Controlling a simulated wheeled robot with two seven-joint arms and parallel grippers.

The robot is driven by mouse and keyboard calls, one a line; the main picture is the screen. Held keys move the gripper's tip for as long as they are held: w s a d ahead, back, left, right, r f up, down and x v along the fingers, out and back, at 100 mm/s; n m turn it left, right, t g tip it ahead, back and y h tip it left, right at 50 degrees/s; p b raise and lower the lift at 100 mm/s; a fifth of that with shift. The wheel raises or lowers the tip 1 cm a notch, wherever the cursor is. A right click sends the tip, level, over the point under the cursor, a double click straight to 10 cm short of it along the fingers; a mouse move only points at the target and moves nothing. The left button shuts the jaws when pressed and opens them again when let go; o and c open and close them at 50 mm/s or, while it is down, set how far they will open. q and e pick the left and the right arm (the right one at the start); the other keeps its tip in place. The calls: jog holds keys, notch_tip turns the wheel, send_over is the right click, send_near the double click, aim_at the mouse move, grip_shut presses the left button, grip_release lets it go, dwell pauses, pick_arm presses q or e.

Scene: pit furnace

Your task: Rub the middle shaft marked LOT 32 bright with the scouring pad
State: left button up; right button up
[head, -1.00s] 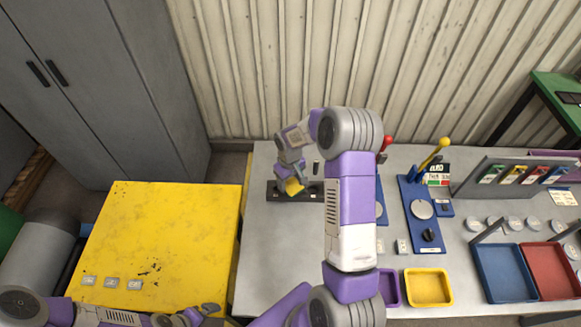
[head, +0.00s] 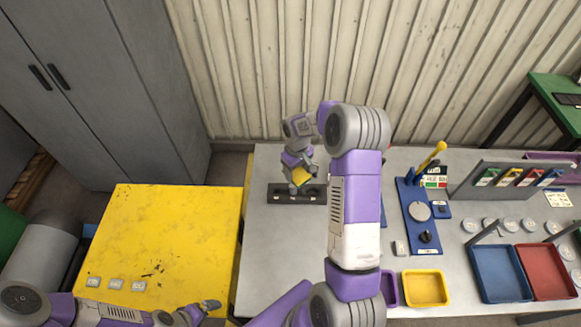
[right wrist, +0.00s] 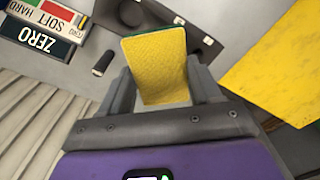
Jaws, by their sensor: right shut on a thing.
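My right gripper (head: 301,180) is shut on the scouring pad (head: 302,175), over the dark block (head: 275,195) at the back left of the grey bench. In the right wrist view the pad (right wrist: 158,65) is yellow with a green edge, upright between the two fingers. It hides part of the block (right wrist: 195,22), which shows small light labels and a round dark hole. A short dark cylinder (right wrist: 103,62) stands apart, beside the block. I cannot make out LOT 32 or the middle shaft. My left gripper (head: 207,309) is low, by the yellow table's front edge; its jaw state is unclear.
The yellow table (head: 165,225) carries several small grey plates. Right of my right arm are a blue lever tool (head: 419,205), a yellow tray (head: 426,288), a blue tray (head: 500,272) and a red tray (head: 546,272). A corrugated wall (head: 290,60) stands behind the bench.

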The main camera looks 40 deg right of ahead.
jog(key=shift+r+p, duration=0.9)
jog(key=shift+r, duration=0.8)
